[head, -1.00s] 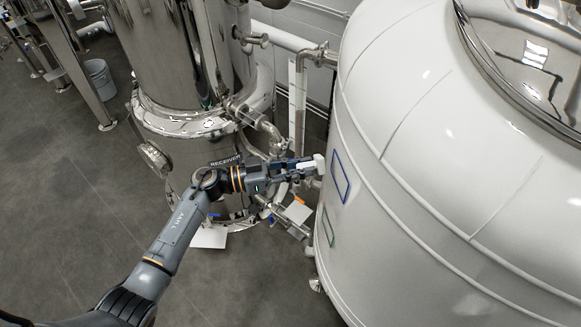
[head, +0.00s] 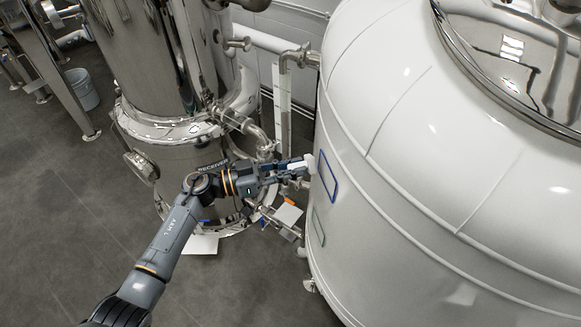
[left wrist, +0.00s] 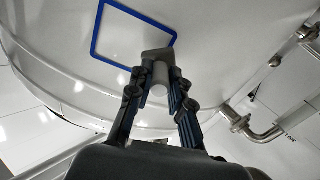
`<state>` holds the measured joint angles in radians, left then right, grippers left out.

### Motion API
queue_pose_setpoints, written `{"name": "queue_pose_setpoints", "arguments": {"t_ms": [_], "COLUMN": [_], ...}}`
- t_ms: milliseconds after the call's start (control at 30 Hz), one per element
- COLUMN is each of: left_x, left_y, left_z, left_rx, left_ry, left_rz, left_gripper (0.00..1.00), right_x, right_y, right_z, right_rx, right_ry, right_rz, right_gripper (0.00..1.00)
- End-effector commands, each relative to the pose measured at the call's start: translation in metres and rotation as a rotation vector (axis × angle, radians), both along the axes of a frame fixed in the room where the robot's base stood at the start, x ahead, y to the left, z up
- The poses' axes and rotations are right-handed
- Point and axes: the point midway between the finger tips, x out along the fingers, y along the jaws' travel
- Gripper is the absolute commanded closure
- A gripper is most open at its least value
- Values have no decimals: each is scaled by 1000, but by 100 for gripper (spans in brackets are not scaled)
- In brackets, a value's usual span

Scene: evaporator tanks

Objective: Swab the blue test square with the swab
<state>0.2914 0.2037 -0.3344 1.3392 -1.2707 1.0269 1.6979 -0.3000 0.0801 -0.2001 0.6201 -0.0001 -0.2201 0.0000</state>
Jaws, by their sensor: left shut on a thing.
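The blue test square (head: 327,177) is a blue outline on the side of the large white tank (head: 400,130). It also shows in the left wrist view (left wrist: 133,34). My left gripper (head: 302,168) is shut on the pale swab (left wrist: 159,77). The swab's wide head (left wrist: 158,57) overlaps the lower right corner of the blue outline in the left wrist view. In the head view the swab (head: 309,164) is right beside the square's left edge. I cannot tell whether it touches the tank. My right gripper is not in view.
A green-outlined square (head: 318,226) is lower on the white tank. A steel receiver tank (head: 150,75) stands behind my left arm. Pipes and valves (head: 285,215) fill the gap between the tanks. A grey bucket (head: 82,89) stands on the floor at the far left.

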Motion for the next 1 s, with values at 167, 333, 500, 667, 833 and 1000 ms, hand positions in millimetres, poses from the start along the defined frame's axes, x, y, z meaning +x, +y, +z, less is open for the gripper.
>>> {"name": "queue_pose_setpoints", "arguments": {"t_ms": [167,333,500,667,833,1000], "left_x": [1,2,3,4,5,3], "left_y": [-4,-7,-10,-13,-17,-18], "left_z": [0,0,0,0,1,0], "left_rx": [-1,-1,0,-1,-1,0], "left_ry": [0,0,0,0,-1,0], "left_rz": [0,1,1,0,0,0], "left_gripper": [100,100,100,100,100,100], "right_x": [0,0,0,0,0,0], "right_y": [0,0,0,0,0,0], "right_z": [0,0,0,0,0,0], "right_rx": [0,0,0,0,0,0], "right_ry": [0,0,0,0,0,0], "right_rz": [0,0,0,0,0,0], "right_gripper": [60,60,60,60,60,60]}}
